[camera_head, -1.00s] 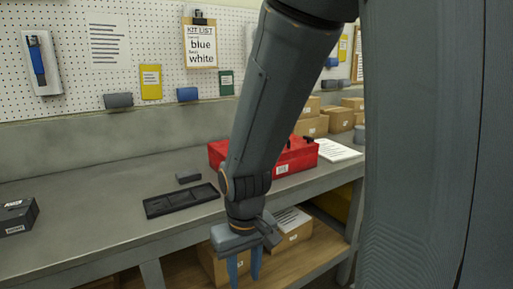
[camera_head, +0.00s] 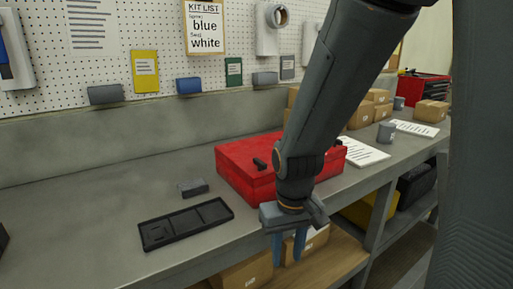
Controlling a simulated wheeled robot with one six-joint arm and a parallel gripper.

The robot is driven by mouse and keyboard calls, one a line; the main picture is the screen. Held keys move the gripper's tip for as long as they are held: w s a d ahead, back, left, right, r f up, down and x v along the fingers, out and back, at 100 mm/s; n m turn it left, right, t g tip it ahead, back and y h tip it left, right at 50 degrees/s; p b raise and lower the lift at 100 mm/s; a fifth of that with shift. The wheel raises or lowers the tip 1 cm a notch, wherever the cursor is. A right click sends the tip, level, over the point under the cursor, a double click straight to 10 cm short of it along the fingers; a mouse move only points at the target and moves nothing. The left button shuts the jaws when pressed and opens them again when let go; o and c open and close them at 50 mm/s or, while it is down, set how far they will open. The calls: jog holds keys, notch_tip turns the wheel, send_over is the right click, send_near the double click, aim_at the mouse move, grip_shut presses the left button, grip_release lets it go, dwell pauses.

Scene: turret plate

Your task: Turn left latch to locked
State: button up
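A red case (camera_head: 237,165) lies shut on the grey workbench. A small black latch (camera_head: 259,163) shows on its front top edge, left of my arm, and looks like the left one. Its exact angle is too small to tell. My arm hides the middle of the case's front, and another latch to the right cannot be made out clearly. My gripper (camera_head: 289,256) points down in front of the bench edge, lower than the case and to the right of the visible latch. Its two blue fingers are apart with nothing between them, and it does not touch the case.
A black compartment tray (camera_head: 187,224) and a small grey block (camera_head: 193,187) lie left of the case. A paper sheet (camera_head: 364,153), a grey cup (camera_head: 385,132) and cardboard boxes (camera_head: 361,115) are to the right. The lower shelf (camera_head: 335,262) holds more boxes near my gripper.

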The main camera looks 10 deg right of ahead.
jog(key=w+r+n+p, duration=0.2)
jog(key=w+r+p, duration=0.1)
jog(key=w+r, duration=0.8)
notch_tip(320, 180, up, 11)
jog(key=n+p, duration=0.1)
jog(key=p, duration=0.2)
send_over(260, 161)
jog(key=shift+g, duration=0.3)
jog(key=shift+w+f+p, duration=0.1)
jog(key=shift+f+p, duration=1.15)
jog(key=shift+f, duration=2.45)
grip_shut()
